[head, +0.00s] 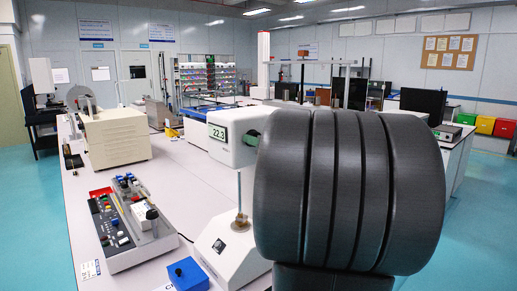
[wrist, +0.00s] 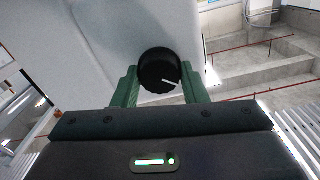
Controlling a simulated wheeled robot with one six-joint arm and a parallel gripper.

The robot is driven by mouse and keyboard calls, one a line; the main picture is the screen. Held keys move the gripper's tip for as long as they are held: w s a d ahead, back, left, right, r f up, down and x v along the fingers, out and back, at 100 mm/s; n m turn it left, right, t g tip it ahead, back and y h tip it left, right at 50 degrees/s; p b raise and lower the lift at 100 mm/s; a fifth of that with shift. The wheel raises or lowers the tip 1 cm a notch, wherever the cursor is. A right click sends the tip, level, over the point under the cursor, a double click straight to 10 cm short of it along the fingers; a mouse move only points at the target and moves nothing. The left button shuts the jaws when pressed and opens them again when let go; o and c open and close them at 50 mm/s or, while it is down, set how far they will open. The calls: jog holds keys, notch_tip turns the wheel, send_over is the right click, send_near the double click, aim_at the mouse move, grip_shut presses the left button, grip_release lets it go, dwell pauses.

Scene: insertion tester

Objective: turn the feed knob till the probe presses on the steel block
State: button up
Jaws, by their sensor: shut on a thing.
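The tester's white head (head: 232,137) carries a display (head: 217,133) reading 22.3. A thin pale upright rod (head: 239,190) runs from the head down to a white base (head: 228,252). I cannot tell whether this rod is the probe, and I cannot make out the steel block or any contact. My gripper (wrist: 158,84) is shut on the knob, with a green finger on each side. In the head view a green finger of my gripper (head: 252,137) shows beside the head; my arm hides the rest.
A blue box (head: 187,273) sits on the bench (head: 180,185) just left of the tester base. A panel with switches and a red section (head: 125,220) lies further left. A beige drawer cabinet (head: 117,138) stands behind.

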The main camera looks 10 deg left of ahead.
dwell(0.3)
jog(key=o, duration=1)
jog(key=b+v, duration=0.3)
jog(key=v, duration=1.1)
jog(key=shift+a, duration=0.1)
jog(key=p+x, duration=0.3)
jog(key=x, duration=1)
jog(key=shift+w+a, duration=0.3)
